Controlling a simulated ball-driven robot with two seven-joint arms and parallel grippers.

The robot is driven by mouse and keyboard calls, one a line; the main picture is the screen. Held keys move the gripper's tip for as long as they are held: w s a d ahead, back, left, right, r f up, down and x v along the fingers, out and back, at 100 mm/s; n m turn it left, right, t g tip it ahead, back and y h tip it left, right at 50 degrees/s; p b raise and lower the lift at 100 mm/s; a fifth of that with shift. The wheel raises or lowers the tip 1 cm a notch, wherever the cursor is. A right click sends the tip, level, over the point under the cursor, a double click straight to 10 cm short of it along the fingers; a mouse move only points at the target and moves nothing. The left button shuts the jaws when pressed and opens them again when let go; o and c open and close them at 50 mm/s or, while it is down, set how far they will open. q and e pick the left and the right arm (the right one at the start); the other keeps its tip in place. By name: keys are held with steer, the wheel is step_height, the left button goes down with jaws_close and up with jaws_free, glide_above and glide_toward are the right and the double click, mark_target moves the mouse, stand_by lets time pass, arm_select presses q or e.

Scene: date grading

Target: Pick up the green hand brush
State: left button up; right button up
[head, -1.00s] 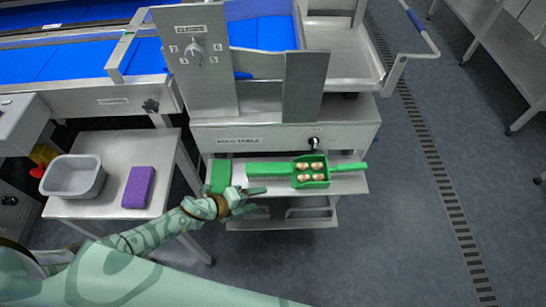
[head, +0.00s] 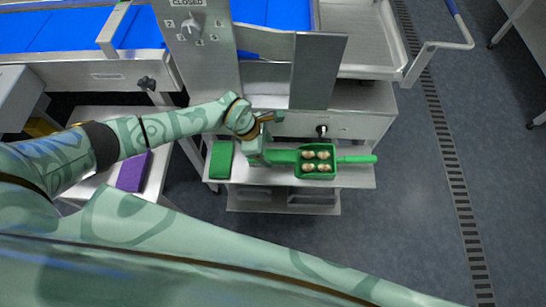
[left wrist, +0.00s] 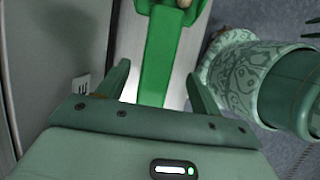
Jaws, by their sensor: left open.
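Whether bar and box are joined, I cannot tell. My left gripper (head: 256,158) is at the bar's left end. In the left wrist view, the bar (left wrist: 157,60) runs between the open fingers of my left gripper (left wrist: 161,85), with a finger on each side. The bar widens at the top of that view.
A green block (head: 221,160) lies just left of the gripper on the same shelf (head: 350,177). A thin green handle (head: 357,159) sticks out right of the box. The steel machine (head: 355,123) rises behind. A purple block (head: 132,172) is on the left table.

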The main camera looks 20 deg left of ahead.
mark_target(272, 154)
arm_select(q)
steer(key=b+x, duration=0.2)
steer(key=x, duration=0.4)
steer(key=shift+w+f+b, duration=0.15)
steer(key=shift+b, duration=0.2)
steer(key=shift+c, duration=0.3)
steer(key=c, duration=1.1)
